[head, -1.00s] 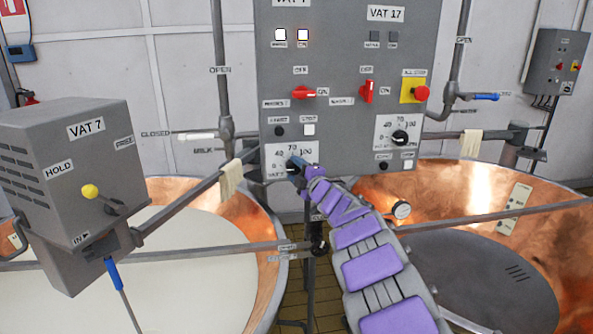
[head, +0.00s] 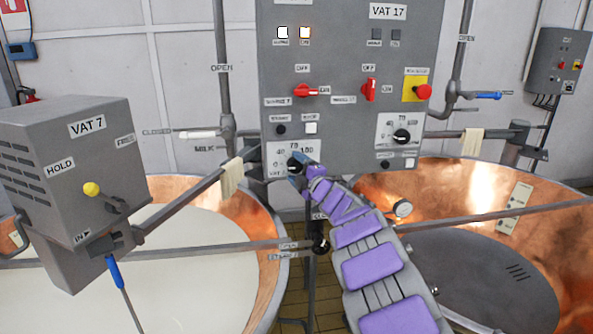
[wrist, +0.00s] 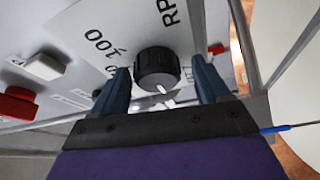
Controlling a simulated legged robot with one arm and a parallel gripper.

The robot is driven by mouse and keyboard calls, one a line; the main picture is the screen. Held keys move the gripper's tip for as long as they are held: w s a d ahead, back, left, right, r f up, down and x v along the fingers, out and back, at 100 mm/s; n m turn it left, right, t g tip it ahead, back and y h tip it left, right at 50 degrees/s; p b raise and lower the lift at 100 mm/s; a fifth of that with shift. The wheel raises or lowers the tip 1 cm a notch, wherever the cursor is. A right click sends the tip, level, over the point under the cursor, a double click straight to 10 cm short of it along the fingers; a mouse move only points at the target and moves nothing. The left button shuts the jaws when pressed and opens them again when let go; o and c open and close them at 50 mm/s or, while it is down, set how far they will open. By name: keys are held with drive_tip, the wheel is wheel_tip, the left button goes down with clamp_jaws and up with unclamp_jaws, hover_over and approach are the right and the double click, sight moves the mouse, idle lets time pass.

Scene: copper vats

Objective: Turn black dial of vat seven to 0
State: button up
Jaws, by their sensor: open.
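The black dial of vat seven (head: 295,162) is on the lower left of the grey control panel, on a white scale plate marked 40, 70 and 100. In the wrist view the black ribbed dial (wrist: 155,66) sits between my fingers, with a white pointer mark on its near edge. My gripper (head: 299,176) is open at the dial, with one blue finger on each side of it in the wrist view (wrist: 161,84). I cannot tell whether the fingers touch the dial. My gripper and arm hide part of the scale in the head view.
A similar black dial (head: 401,135) is on the right of the panel, below red switches (head: 306,90) and a red button (head: 424,92). Copper vats (head: 268,215) stand on both sides. A grey vat 7 box (head: 75,185) and a pipe (head: 180,252) are at left.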

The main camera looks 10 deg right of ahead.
drive_tip(key=v, duration=1.7)
drive_tip(key=shift+f, duration=0.15)
drive_tip(key=shift+d, duration=0.1)
drive_tip(key=s+d+r+m+h, duration=0.2)
drive_tip(key=s+d+m+h, duration=0.1)
drive_tip(key=d+m+h, duration=0.45)
drive_tip(key=s+d+f+m+g+h+b, duration=0.1)
drive_tip(key=s+d+f+m+g+h, duration=0.15)
drive_tip(key=s+m, duration=0.2)
drive_tip(key=s+d+f+m+g+h, duration=0.1)
drive_tip(key=s+f+m+g+h, duration=0.15)
drive_tip(key=s, duration=0.35)
drive_tip(key=s+a+f+m+g+y, duration=0.1)
drive_tip(key=s+a+f+g, duration=0.3)
drive_tip(key=s, duration=0.8)
drive_tip(key=s+a+f+m+g+y+b, duration=0.1)
drive_tip(key=s+a+f+m+g+y, duration=0.1)
drive_tip(key=s+a, duration=0.6)
drive_tip(key=s+a+f+m+g+y, duration=0.2)
drive_tip(key=s+a+f+g, duration=0.4)
drive_tip(key=s, duration=1.1)
drive_tip(key=shift+f+m+g, duration=0.35)
drive_tip(key=shift+m+g, duration=0.2)
drive_tip(key=shift+g, duration=0.55)
